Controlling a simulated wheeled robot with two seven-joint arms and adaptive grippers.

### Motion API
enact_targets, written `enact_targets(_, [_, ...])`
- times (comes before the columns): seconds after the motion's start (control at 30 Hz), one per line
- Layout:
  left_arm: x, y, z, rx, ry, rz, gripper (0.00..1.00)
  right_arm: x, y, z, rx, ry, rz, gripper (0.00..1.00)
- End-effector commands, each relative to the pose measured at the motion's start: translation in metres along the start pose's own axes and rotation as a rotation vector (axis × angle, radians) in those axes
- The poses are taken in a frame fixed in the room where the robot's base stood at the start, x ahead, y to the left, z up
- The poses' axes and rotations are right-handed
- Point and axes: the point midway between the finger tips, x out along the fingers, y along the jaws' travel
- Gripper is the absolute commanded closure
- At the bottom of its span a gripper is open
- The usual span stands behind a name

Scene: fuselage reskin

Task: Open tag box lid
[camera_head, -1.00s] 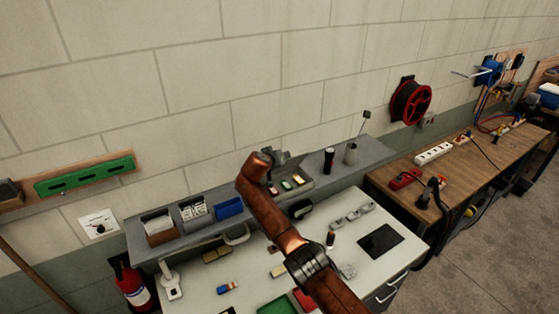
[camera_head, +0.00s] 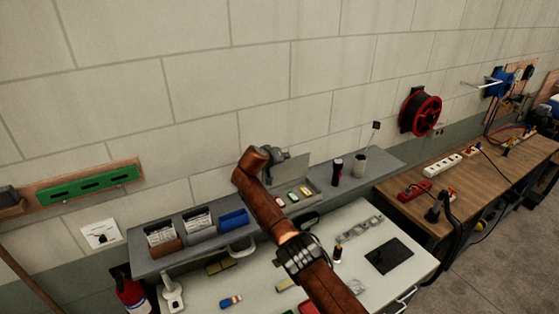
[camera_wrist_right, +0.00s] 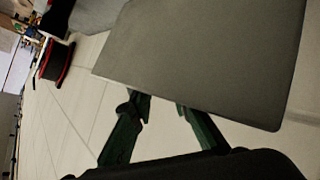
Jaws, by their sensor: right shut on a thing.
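The tag box (camera_head: 297,194) is a grey open tray on the grey shelf, with several small coloured tags inside. Its grey lid (camera_head: 291,170) stands raised at the back of the box, and it fills the upper part of the right wrist view (camera_wrist_right: 205,55). My right gripper (camera_head: 276,154) is at the lid's upper left, partly hidden by my brown arm. In the right wrist view its dark green fingers (camera_wrist_right: 162,102) are at the lid's lower edge and shut on it; the contact itself is partly hidden. My left gripper is not in view.
Bins (camera_head: 198,222) stand on the shelf left of the box. A dark cylinder (camera_head: 337,171) and a grey cup (camera_head: 359,164) stand to its right. Small parts and a black pad (camera_head: 389,255) lie on the white bench below.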

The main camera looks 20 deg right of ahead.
Motion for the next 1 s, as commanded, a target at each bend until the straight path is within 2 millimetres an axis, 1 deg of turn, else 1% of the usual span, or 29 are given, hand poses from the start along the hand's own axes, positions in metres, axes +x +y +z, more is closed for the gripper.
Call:
enact_targets(0.03, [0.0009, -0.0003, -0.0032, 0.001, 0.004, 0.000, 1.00, 0.0042, -0.0079, 0.0084, -0.007, -0.010, -0.010, 1.00])
enact_targets(0.1, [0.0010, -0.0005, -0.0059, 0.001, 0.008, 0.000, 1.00, 0.0048, -0.0084, 0.0093, -0.007, -0.011, -0.011, 1.00])
enact_targets(1.0, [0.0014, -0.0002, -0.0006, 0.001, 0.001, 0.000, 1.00, 0.0065, -0.0100, 0.0128, -0.009, -0.018, -0.011, 1.00])
